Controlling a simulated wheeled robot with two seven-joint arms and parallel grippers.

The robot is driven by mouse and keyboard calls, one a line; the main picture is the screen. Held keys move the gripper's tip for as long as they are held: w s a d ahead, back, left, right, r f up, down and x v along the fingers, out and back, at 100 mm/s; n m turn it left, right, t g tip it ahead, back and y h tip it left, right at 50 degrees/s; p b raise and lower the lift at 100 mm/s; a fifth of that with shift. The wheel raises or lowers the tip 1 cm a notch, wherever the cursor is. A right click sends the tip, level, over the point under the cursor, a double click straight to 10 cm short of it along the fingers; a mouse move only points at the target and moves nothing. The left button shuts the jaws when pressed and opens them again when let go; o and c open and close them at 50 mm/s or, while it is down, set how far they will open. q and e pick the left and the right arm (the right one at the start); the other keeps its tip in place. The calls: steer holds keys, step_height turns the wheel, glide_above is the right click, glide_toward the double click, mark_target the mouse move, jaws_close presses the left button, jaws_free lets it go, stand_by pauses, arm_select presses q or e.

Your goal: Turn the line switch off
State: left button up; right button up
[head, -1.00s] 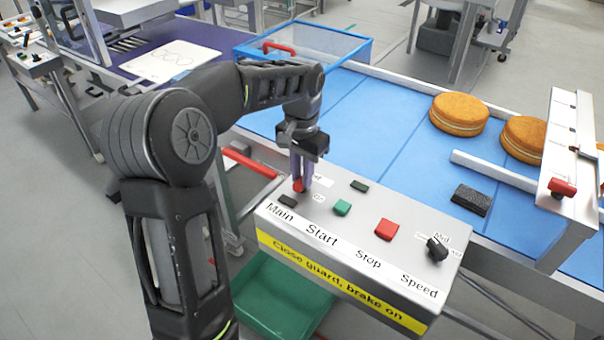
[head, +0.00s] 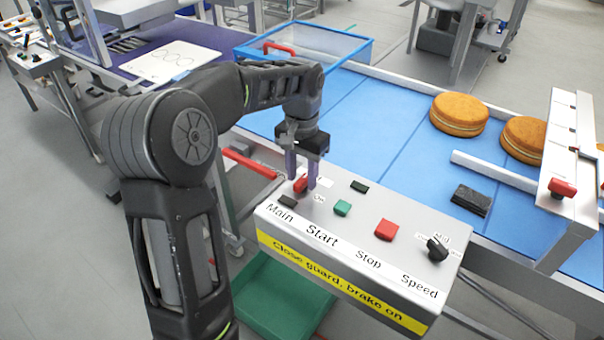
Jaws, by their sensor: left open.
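The grey control box (head: 330,207) stands in front of the blue conveyor, with the labels Main, Start, Stop and Speed. The red Main switch handle (head: 301,184) is at its left end, with a small "On" label beside it. My left gripper (head: 301,181) points down over this switch. Its fingers are open, one on each side of the red handle; whether they touch it I cannot tell. A green Start button (head: 343,208), a red Stop button (head: 387,229) and a black Speed knob (head: 437,248) sit to the right. My right gripper is not in view.
The blue conveyor belt (head: 390,130) carries round orange-brown cakes (head: 459,115) and a dark block (head: 471,200). A clear guard (head: 310,48) with a red handle is at the back. A red lever (head: 250,163) lies left of the box. A green bin (head: 275,300) is below.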

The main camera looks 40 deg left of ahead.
mark_target(302, 179)
arm_select(q)
step_height(302, 179, up, 8)
steer(key=shift+f+p, duration=0.1)
steer(key=shift+p, duration=0.2)
stand_by(0.3)
steer(key=shift+f, duration=0.1)
stand_by(0.4)
